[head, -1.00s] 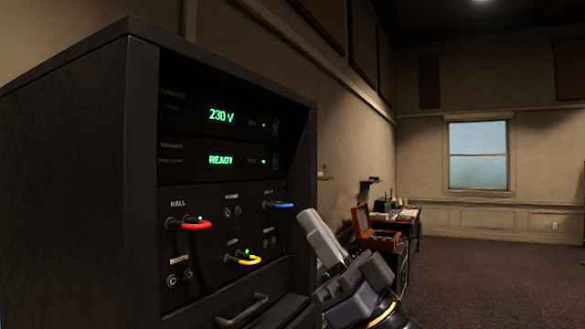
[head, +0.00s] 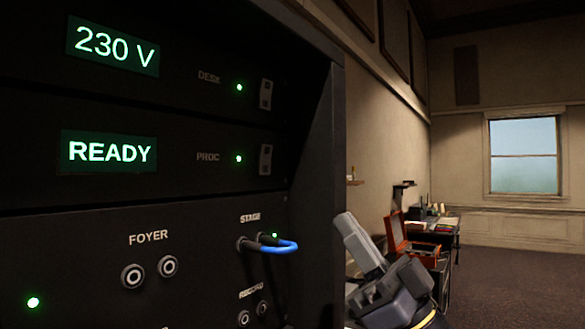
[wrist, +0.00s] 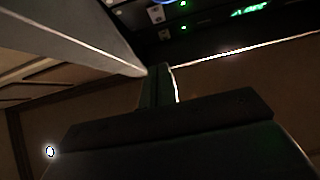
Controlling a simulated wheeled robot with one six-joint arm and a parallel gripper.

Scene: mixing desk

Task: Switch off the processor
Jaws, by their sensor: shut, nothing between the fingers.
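The processor (head: 110,178) is the dark rack unit with a green READY display and the label PROC. Its small rocker switch (head: 265,159) is at its right end, beside a lit green light (head: 238,159). My gripper (head: 350,226) is shut and empty, to the right of the rack and lower than the switch, apart from it. In the wrist view my gripper's dark finger (wrist: 158,86) points up toward the rack face, where green lights and part of a green display (wrist: 249,10) show at the top. I cannot tell the switch's position.
Above the processor is a similar unit with a 230 V display (head: 112,47) and its own DESK switch (head: 265,94). Below is a patch panel with a blue cable (head: 280,247) sticking out under STAGE. The rack's side wall (head: 335,170) stands forward at right. A desk with an open red case (head: 398,235) is behind.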

